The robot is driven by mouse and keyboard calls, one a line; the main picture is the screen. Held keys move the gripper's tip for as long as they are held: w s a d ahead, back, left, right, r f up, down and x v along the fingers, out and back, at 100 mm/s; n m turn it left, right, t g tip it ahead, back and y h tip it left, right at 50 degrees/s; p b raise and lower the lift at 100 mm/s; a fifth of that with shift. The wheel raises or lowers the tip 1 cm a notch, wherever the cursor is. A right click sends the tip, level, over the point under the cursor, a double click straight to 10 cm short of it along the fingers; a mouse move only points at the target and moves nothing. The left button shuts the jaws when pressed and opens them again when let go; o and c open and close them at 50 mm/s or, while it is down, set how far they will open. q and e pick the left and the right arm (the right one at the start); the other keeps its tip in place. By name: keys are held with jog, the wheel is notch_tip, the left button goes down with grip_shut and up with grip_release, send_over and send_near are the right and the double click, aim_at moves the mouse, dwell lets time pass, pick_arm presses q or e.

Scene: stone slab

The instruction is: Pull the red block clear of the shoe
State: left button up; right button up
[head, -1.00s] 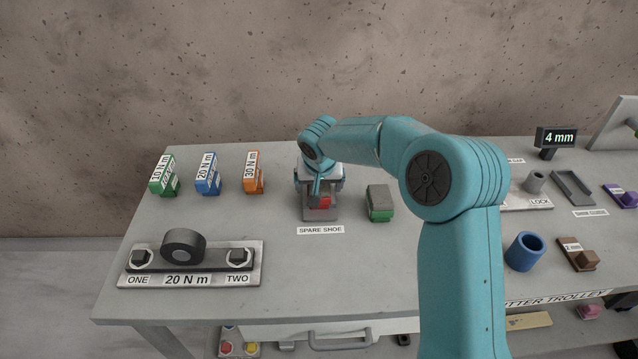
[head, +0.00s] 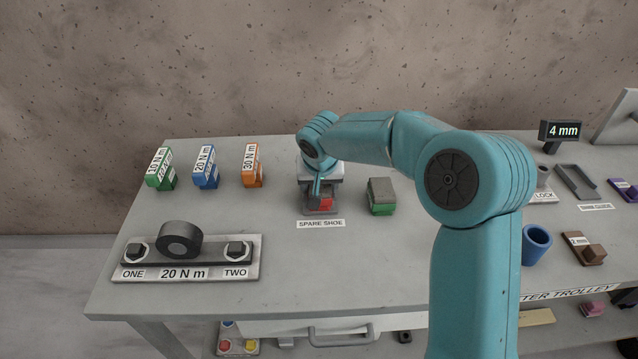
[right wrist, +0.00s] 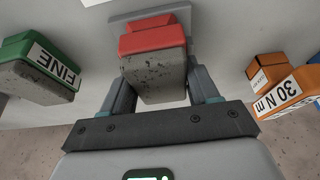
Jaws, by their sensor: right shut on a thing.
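The red block (head: 326,203) sits at the shoe (head: 308,210), a grey holder behind the SPARE SHOE label. In the right wrist view the block has a red part (right wrist: 152,37) and a speckled grey part (right wrist: 155,80). The shoe's grey plate (right wrist: 181,20) shows behind the red part. My right gripper (head: 320,188) comes down from above, shut on the block, with one finger on each side of its grey part in the right wrist view (right wrist: 158,88). In the head view the gripper hides much of the block. My left gripper is not in view.
A green and grey FINE block (head: 381,197) stands close to the right of the shoe. An orange 30 N m block (head: 252,165) stands to the left, with blue (head: 205,167) and green (head: 160,169) ones beyond. The bench (head: 330,262) in front of the label is clear.

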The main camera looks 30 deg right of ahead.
aim_at(320, 210)
jog(key=shift+s+a+b, duration=0.5)
jog(key=shift+s+b, duration=0.2)
jog(key=shift+s, duration=0.15)
jog(key=shift+s+a+b, duration=0.55)
jog(key=shift+s+b, duration=0.2)
jog(key=shift+s, duration=0.05)
jog(key=shift+s+a+b, duration=0.5)
jog(key=shift+s+b, duration=0.2)
jog(key=shift+s, duration=0.25)
jog(key=shift+s+a+r, duration=0.45)
jog(key=shift+s+r, duration=0.2)
jog(key=shift+r, duration=0.15)
jog(key=shift+s+a+r, duration=0.4)
jog(key=shift+s+r, duration=0.25)
jog(key=shift+r, duration=0.1)
jog(key=shift+s, duration=0.1)
